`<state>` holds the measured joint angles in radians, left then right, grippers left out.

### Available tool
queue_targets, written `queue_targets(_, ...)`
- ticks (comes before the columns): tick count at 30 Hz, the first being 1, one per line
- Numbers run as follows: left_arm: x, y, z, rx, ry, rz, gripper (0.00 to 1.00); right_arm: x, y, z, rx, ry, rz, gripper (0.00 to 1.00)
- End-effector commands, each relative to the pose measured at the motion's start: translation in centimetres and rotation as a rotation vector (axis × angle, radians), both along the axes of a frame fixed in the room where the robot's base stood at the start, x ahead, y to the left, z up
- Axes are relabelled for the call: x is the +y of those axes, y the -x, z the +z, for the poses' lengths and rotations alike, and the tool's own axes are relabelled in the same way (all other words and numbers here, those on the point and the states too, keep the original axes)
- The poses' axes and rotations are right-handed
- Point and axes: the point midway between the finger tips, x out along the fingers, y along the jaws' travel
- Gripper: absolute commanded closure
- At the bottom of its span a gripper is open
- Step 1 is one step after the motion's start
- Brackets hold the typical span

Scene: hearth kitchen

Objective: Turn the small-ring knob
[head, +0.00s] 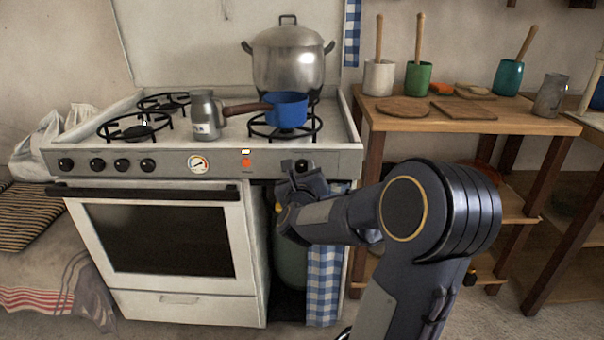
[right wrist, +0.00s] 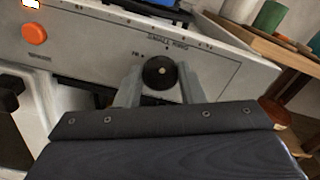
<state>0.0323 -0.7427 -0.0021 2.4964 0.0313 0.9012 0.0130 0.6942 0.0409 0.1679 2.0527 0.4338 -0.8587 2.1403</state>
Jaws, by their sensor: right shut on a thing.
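The small-ring knob (right wrist: 161,72) is a round black knob with a pale dot, on the stove's front panel beside printed lettering that looks like "SMALL RING". In the right wrist view it sits between the two fingers of my right gripper (right wrist: 160,85), which is shut on it. In the head view the knob (head: 302,165) shows at the right end of the panel, just above my right gripper (head: 298,172), whose hand partly covers that area. My left gripper is in neither view.
The stove (head: 155,195) has several more black knobs (head: 97,164) at left, a dial (head: 199,163) and an orange button (right wrist: 34,34). A blue pan (head: 287,110), a big pot (head: 289,62) and a metal jug (head: 206,115) stand on top. A wooden table (head: 470,122) is at right.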

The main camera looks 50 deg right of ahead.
Motion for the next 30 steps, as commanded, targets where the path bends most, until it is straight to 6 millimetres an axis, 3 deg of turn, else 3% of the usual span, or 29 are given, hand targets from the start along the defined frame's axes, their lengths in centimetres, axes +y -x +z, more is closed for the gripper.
queue_targets(12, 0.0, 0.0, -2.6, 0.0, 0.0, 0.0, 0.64, 0.1, -0.2, -0.3, 0.284, 0.229, 0.002, 0.88)
queue_targets(30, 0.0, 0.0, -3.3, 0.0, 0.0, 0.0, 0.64, 0.1, -0.2, -0.3, 0.701, 0.561, 0.0, 0.88)
